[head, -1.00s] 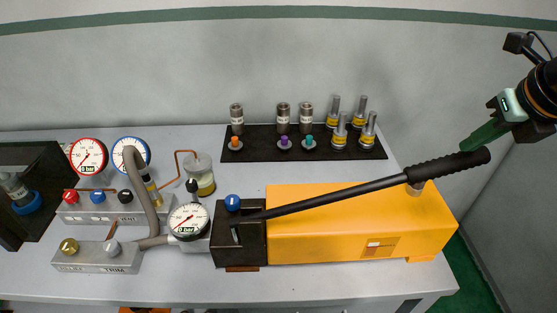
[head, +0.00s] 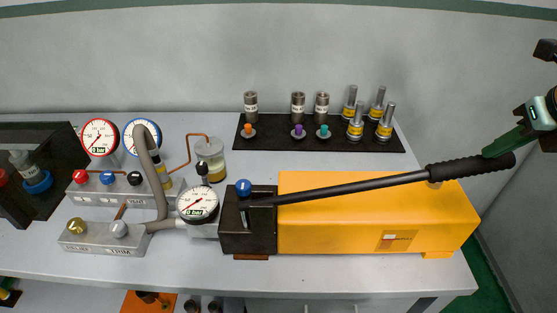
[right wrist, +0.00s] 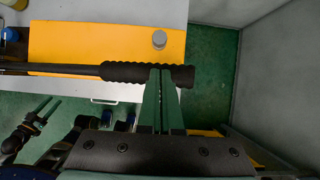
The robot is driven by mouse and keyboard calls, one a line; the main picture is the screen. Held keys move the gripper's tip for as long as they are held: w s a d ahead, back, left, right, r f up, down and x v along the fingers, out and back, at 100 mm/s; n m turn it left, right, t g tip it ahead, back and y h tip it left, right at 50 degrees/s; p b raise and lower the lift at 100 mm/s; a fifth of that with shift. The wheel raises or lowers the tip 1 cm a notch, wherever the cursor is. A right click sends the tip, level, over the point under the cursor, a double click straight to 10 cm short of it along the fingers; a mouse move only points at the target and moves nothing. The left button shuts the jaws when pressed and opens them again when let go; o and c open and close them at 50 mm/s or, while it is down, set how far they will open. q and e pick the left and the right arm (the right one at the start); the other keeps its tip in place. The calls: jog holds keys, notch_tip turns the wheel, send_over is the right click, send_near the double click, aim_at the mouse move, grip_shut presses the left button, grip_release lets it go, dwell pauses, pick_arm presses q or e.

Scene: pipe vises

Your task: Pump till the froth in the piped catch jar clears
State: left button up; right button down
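The catch jar (head: 211,162), clear with yellowish liquid low in it, stands behind the black-rimmed gauge (head: 197,204) and joins a copper pipe; froth is too small to tell. The yellow pump (head: 350,225) has a long black lever (head: 350,188) sloping up to the right to a ribbed grip (head: 465,169). My right gripper (head: 487,153) has its green fingertips at the grip's outer end, seemingly touching from above. In the right wrist view its fingers (right wrist: 164,72) are together and lie over the grip, not around it. My left gripper (right wrist: 46,102) shows there at lower left, fingers apart, empty.
A black mat (head: 280,138) with several metal fittings lies behind the pump. Two manifold blocks with coloured knobs, a red gauge (head: 100,138) and a blue gauge (head: 142,138) stand left. A dark tray (head: 60,145) is at far left. The front table strip is clear.

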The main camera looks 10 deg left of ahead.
jog(key=shift+d+f+b, duration=0.25)
jog(key=shift+f+b, duration=0.35)
jog(key=shift+f, duration=0.5)
jog(key=shift+d+f+b, duration=0.25)
jog(key=shift+f+b, duration=0.75)
jog(key=shift+f, duration=0.2)
jog(key=shift+d+f+b, duration=0.25)
jog(key=shift+f+b, duration=0.75)
jog(key=shift+f, duration=0.15)
jog(key=f+b, duration=0.3)
jog(key=f, duration=0.1)
jog(key=shift+d+f+b, duration=0.15)
jog(key=shift+d+b, duration=0.05)
jog(key=shift+b, duration=0.15)
jog(key=shift+f, duration=0.15)
jog(key=shift+s, duration=0.1)
